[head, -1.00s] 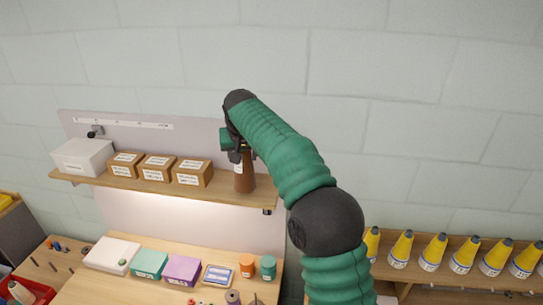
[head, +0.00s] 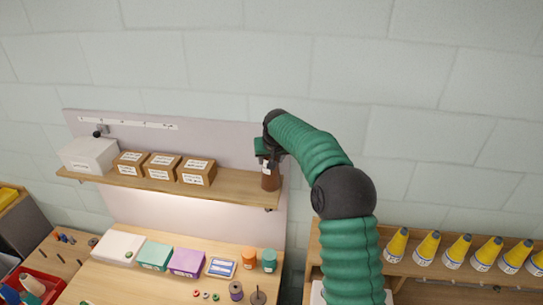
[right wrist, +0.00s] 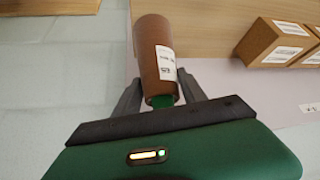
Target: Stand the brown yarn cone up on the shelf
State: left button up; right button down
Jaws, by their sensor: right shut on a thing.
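The brown yarn cone (head: 270,178) is upright or nearly so at the right end of the wooden shelf (head: 235,187) in the head view. My right gripper (head: 266,152) is shut on its upper part. In the right wrist view the brown cone (right wrist: 157,50), with a white label, sits between the two fingers of my right gripper (right wrist: 160,88). A green tip shows at its near end. I cannot tell whether its base touches the shelf. My left gripper is not in view.
Three labelled cardboard boxes (head: 162,167) and a white box (head: 90,155) stand on the shelf's left part. Bare shelf lies between the boxes and the cone. A workbench (head: 190,288) with several items lies below. Several yellow cones (head: 427,248) stand on a rack at right.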

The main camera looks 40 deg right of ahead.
jog(key=shift+f, duration=0.15)
jog(key=c, duration=0.9)
grip_release()
jog(key=shift+s+d, duration=0.1)
jog(key=shift+o, duration=1.2)
jog(key=shift+d, duration=0.3)
jog(key=shift+s+d+f, duration=0.1)
jog(key=shift+d+f, duration=0.1)
jog(key=shift+d, duration=0.3)
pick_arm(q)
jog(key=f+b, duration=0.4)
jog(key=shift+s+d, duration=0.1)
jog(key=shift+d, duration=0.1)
pick_arm(e)
jog(key=v, duration=1.2)
jog(key=shift+a+r, duration=0.25)
jog(key=shift+a, duration=0.2)
